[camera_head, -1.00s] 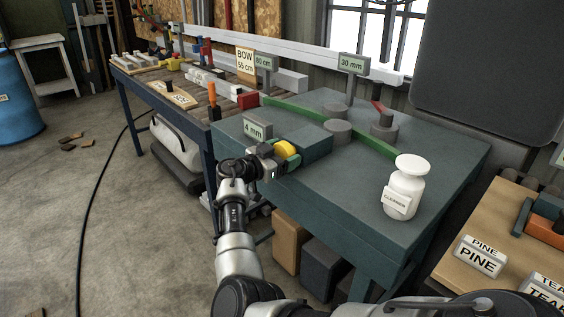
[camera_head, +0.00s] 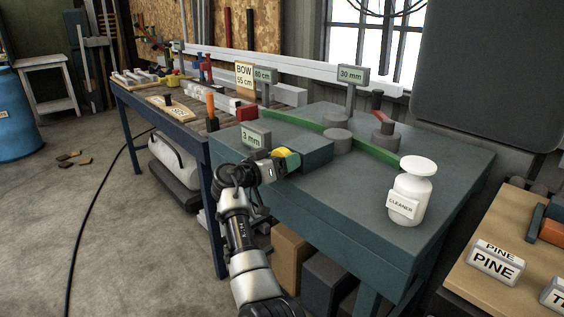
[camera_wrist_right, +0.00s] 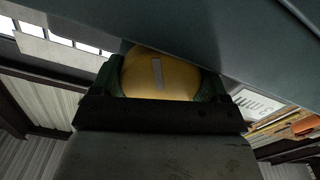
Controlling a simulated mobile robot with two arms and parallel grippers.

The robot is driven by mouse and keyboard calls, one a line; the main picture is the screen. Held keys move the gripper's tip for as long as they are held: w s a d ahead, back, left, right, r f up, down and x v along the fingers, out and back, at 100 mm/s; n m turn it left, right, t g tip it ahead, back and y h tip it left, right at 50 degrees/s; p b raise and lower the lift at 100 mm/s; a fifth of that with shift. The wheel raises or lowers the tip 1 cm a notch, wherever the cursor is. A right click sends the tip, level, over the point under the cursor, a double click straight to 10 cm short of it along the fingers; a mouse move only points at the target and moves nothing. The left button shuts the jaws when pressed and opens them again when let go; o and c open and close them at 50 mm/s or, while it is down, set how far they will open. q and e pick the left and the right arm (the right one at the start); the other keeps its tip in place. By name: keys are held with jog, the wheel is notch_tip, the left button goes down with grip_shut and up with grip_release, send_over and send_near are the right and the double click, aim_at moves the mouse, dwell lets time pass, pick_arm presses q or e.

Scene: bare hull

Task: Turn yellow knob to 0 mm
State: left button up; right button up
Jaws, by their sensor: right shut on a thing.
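The yellow knob (camera_head: 281,152) sits on the front face of the teal block at the bench's near left edge. My right gripper (camera_head: 286,160) is shut on it. In the right wrist view the knob (camera_wrist_right: 150,82) lies between the two green-padded fingers. A pale bar on its face stands nearly upright. A small grey sign (camera_head: 256,136) above the knob reads "3 mm". My left gripper is not in view.
The teal bench (camera_head: 350,215) carries a green strip (camera_head: 376,150), grey round posts and a white cleaner bottle (camera_head: 410,190). Another sign (camera_head: 352,74) reads "30 mm". A wooden table (camera_head: 470,262) with a "PINE" label stands at the right. The floor at left is mostly open.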

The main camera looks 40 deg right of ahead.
jog(key=shift+r, duration=0.15)
jog(key=o, duration=0.9)
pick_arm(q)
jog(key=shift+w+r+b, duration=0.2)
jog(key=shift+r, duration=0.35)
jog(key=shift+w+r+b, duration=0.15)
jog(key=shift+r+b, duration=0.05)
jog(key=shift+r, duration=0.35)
pick_arm(e)
jog(key=a, duration=1)
jog(key=shift+s+a, duration=0.35)
jog(key=shift+s, duration=0.05)
